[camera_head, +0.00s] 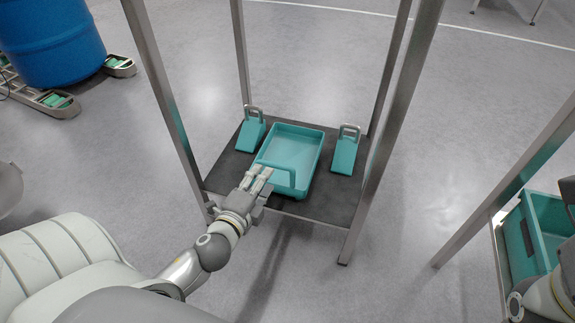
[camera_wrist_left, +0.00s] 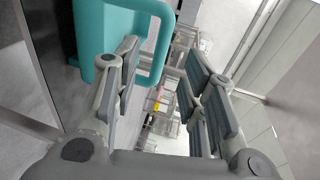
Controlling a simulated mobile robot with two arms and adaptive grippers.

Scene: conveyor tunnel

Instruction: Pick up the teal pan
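The teal pan (camera_head: 293,150) is a shallow rectangular tray lying on a dark shelf, with its loop handle (camera_head: 279,179) toward me. My left gripper (camera_head: 262,172) is at the handle end of the pan. In the left wrist view my left gripper (camera_wrist_left: 165,72) has its fingers spread apart, and the outer bar of the pan's handle (camera_wrist_left: 162,45) shows in the gap between them. The fingers are not closed on it. Whether a finger touches the handle cannot be told. Part of my right arm shows at the lower right edge; its fingers are not visible.
Two teal wedge-shaped pieces with metal loops, one left (camera_head: 250,136) and one right (camera_head: 345,156), flank the pan on the dark shelf (camera_head: 327,208). Metal posts (camera_head: 388,130) rise at its corners. A teal bin (camera_head: 527,245) is at right, a blue barrel (camera_head: 50,42) at upper left.

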